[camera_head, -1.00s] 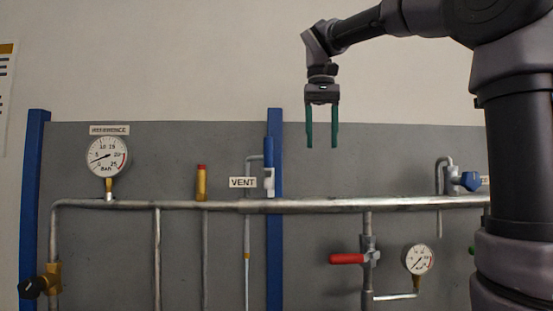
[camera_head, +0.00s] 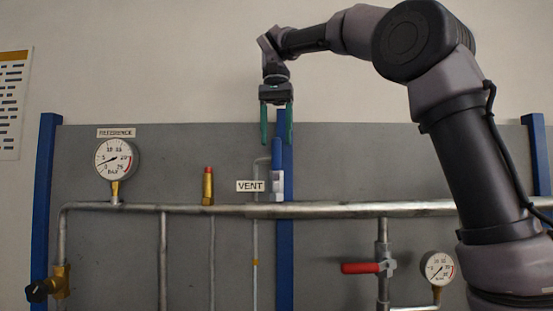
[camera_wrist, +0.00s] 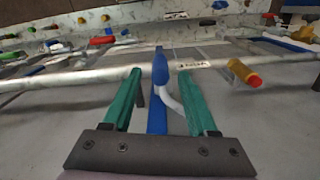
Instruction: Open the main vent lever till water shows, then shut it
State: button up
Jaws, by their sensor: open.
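The vent lever (camera_head: 277,153) has a blue handle that stands upright above a pale valve body (camera_head: 277,182) on the main horizontal pipe, beside the VENT label (camera_head: 250,186). My gripper (camera_head: 277,143) points down over it with its green fingers open. In the wrist view, the blue handle (camera_wrist: 160,68) lies between the two spread fingers (camera_wrist: 160,74), with room on both sides; contact with either finger does not show. A thin vent tube (camera_head: 255,230) bends over from the valve and runs down out of the frame. I see no water at it.
A reference gauge (camera_head: 116,159) and a red-topped brass fitting (camera_head: 208,186) stand left of the vent. A red lever (camera_head: 360,268) and a second gauge (camera_head: 438,268) sit lower right. A blue post (camera_head: 285,250) runs behind the vent.

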aim_at(276, 157)
notch_tip(276, 157, down, 6)
dwell(0.4)
jog(key=shift+c, duration=0.3)
grip_shut()
jog(key=shift+r, duration=0.1)
dwell(0.9)
